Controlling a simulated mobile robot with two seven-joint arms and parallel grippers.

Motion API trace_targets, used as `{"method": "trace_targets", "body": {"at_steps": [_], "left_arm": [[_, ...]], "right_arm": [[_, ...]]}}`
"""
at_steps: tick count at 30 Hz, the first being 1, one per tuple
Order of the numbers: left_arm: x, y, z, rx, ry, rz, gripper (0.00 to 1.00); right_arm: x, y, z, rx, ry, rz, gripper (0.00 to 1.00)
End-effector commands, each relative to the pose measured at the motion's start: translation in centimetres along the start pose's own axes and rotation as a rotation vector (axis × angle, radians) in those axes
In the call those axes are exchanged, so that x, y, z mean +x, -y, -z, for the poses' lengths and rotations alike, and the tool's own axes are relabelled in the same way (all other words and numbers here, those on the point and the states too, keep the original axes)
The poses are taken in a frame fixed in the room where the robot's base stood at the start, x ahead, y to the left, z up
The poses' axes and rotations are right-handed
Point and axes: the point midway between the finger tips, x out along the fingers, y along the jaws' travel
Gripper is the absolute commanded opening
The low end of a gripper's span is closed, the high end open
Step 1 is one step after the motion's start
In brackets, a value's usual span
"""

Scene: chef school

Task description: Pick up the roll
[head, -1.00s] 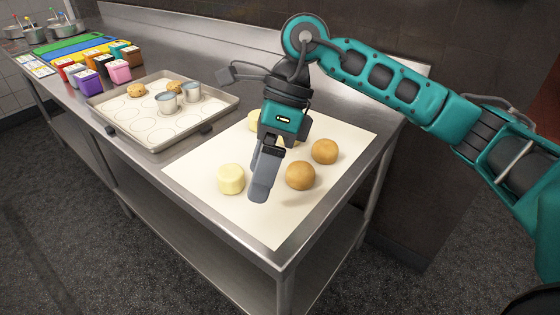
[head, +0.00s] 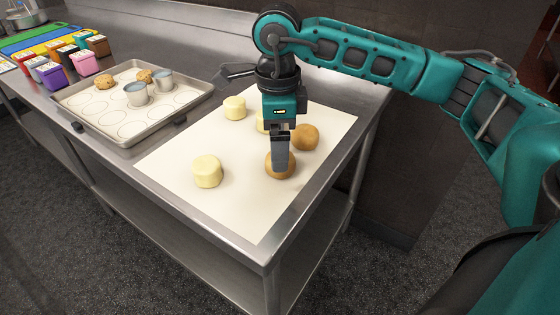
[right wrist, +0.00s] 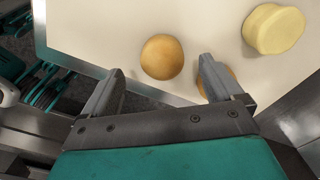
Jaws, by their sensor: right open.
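Two round brown rolls lie on a pale sheet (head: 245,215). The nearer roll (head: 280,169) is partly covered in the head view by my right gripper (head: 281,161), which points down over it. The farther roll (head: 305,136) lies just behind and to the right. In the right wrist view, the open right gripper (right wrist: 162,65) has one roll (right wrist: 161,55) beyond the gap between its fingers. The other roll (right wrist: 229,80) is mostly hidden behind the right-hand finger. Contact cannot be seen. My left gripper is not in view.
Pale yellow dough pieces stand at the sheet's left (head: 208,171) and back (head: 234,107); another (head: 262,124) is partly behind the gripper. A baking tray (head: 150,133) with cookies and metal cups lies to the left. The sheet's front is clear, near the steel table's edge (head: 262,258).

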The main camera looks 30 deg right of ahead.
Motion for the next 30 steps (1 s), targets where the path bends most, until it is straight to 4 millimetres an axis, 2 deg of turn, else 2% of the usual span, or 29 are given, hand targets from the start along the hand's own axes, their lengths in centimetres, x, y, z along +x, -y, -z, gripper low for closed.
{"method": "trace_targets", "body": {"at_steps": [3, 7, 11, 17, 30], "left_arm": [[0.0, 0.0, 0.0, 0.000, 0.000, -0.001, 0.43], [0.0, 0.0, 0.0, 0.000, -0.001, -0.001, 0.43], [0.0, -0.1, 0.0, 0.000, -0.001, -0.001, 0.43], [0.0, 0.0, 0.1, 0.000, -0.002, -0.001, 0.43], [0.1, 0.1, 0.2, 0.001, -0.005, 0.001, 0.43]], "right_arm": [[2.0, 0.2, 0.4, 0.002, -0.004, -0.003, 0.93], [3.7, 0.2, 0.4, 0.001, -0.002, -0.002, 0.93], [4.4, 0.2, 0.4, 0.000, 0.000, -0.002, 0.93], [4.4, 0.2, 0.3, 0.000, 0.000, -0.001, 0.93], [4.4, 0.2, 0.3, 0.000, 0.000, -0.001, 0.51]]}}
